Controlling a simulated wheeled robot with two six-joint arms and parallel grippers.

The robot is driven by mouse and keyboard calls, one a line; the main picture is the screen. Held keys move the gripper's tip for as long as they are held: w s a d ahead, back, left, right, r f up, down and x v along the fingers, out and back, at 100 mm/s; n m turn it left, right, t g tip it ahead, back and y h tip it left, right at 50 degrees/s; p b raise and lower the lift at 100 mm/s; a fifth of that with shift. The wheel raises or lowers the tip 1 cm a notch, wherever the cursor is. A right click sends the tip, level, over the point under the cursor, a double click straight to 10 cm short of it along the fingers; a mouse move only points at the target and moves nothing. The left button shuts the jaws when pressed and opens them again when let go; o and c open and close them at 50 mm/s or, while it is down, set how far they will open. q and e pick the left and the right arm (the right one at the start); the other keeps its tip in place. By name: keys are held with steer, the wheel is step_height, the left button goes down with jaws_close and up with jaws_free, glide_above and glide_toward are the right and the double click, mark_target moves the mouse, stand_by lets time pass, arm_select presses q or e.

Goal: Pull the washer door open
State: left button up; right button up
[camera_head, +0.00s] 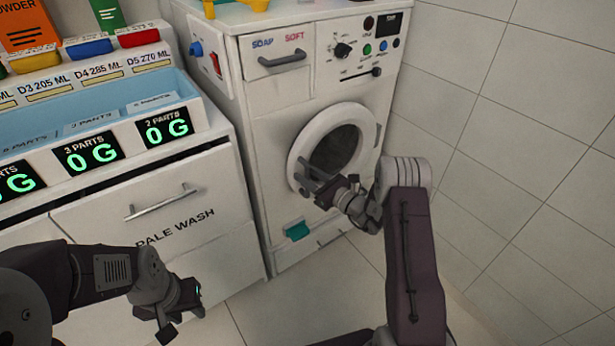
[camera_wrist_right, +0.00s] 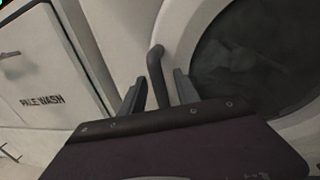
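The washer (camera_head: 280,110) stands at the centre of the head view. Its round white door (camera_head: 299,146) has a dark window and looks closed. The dark door handle (camera_wrist_right: 156,76) is a bent bar at the left side of the door. My right gripper (camera_head: 318,187) is at the door's lower left edge. In the right wrist view, its two fingers (camera_wrist_right: 158,92) are open, with the handle between them and gaps showing on both sides. My left gripper (camera_head: 182,316) is low at the left, away from the washer, and its fingers look apart and empty.
A white cabinet with a PALE WASH drawer (camera_head: 160,215) stands left of the washer, with a blue tray (camera_head: 60,112) and coloured containers above. A tiled wall (camera_head: 510,120) is close on the right. Floor (camera_head: 330,275) is clear before the washer.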

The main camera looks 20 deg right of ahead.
jaws_close()
stand_by(1.3)
